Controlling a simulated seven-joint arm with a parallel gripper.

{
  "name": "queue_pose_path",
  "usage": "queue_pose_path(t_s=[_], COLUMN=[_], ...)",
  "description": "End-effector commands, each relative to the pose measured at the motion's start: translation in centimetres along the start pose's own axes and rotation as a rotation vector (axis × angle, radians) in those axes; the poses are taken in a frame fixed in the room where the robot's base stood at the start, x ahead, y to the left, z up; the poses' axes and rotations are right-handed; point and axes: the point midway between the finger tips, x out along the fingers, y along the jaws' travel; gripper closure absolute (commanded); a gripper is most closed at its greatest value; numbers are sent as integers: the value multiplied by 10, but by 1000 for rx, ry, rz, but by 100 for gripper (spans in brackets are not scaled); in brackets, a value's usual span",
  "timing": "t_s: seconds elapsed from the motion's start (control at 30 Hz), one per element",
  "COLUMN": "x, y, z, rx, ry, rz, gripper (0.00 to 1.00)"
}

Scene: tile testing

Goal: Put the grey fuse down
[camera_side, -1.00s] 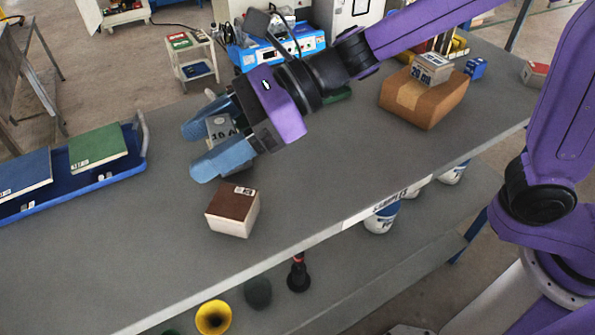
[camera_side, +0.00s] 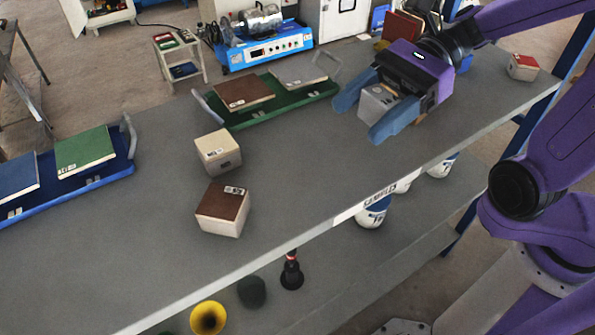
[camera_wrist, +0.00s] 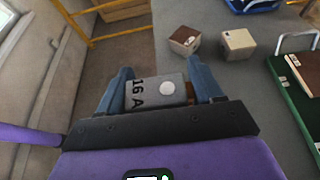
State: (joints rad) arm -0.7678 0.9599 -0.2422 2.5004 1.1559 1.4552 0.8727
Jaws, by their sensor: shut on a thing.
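My gripper (camera_side: 362,115) has blue fingers and is over the right part of the bench in the side view. It is shut on a grey fuse (camera_side: 375,103), a small block. In the wrist view the grey fuse (camera_wrist: 155,92) sits between the two fingers and shows the marking "16 A" and a pale round spot. In the side view the gripper hides most of a brown box that lies behind and under it. Whether the fuse touches anything below cannot be told.
A brown-topped block (camera_side: 222,210) and a cream block (camera_side: 218,152) stand mid-bench. A green tray (camera_side: 290,104) with two tiles lies behind them. A blue tray (camera_side: 95,184) with tiles is at left. A red-topped block (camera_side: 522,67) is far right. Bench between is clear.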

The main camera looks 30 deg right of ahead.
Motion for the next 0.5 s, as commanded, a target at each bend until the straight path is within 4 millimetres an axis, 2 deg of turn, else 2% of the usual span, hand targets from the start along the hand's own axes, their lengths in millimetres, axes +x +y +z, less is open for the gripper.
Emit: queue_pose_path(t_s=[0.1,0.27,0.5], x=[-9,-15,-4], y=[13,23,15], z=[-6,-9,-12], rx=[-2,-5,-7], ry=[-1,-1,-2], rz=[2,10,17], gripper=[66,66,66])
